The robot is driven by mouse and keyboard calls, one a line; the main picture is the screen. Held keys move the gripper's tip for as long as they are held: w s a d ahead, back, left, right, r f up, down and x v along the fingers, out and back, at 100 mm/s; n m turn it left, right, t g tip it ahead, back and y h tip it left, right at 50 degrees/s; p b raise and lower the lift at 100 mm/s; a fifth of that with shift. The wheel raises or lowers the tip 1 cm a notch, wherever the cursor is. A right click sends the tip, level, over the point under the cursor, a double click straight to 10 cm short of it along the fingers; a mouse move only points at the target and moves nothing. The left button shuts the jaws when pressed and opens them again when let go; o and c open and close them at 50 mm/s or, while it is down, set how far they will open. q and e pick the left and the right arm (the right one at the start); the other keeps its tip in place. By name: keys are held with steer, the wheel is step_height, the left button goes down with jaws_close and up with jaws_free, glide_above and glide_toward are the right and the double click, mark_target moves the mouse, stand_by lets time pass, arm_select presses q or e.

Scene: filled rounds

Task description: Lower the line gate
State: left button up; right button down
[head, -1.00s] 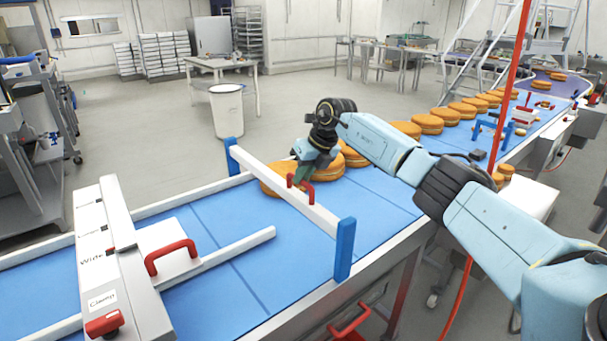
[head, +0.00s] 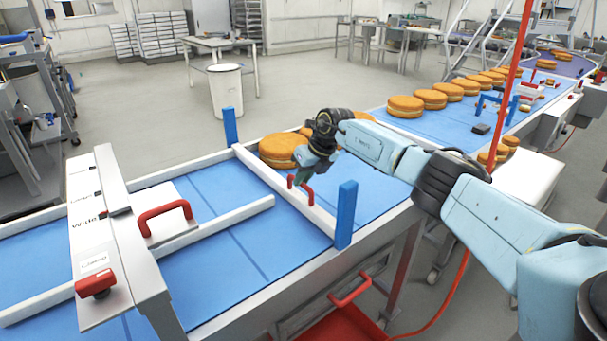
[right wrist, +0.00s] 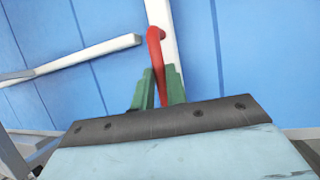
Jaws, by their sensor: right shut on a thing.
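The line gate (head: 268,181) is a white bar across the blue conveyor belt, between two blue posts (head: 346,215). In the head view the bar sits low, close to the belt. Its red handle (head: 301,189) is gripped by my right gripper (head: 305,179). In the right wrist view the green fingers (right wrist: 158,88) are on both sides of the red handle (right wrist: 155,50), and the white bar (right wrist: 164,20) runs behind it. Filled rounds (head: 281,150) stand on the belt just behind the gate; my arm hides some of them. My left gripper is not in view.
A white guide station with a red handle (head: 164,216) and a red clamp knob (head: 96,284) stands at the left of the belt. A white guide rail (head: 215,228) lies before the gate. More rounds (head: 405,105) line the belt behind. A red tray (head: 345,328) is below.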

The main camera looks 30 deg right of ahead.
steer(key=shift+s+f, duration=0.15)
steer(key=shift+f, duration=0.1)
steer(key=c, duration=1.4)
jaws_free()
steer(key=shift+r, duration=0.2)
steer(key=shift+d+r, duration=0.15)
steer(key=shift+r, duration=0.2)
steer(key=v, duration=1.2)
steer(key=shift+r, duration=0.15)
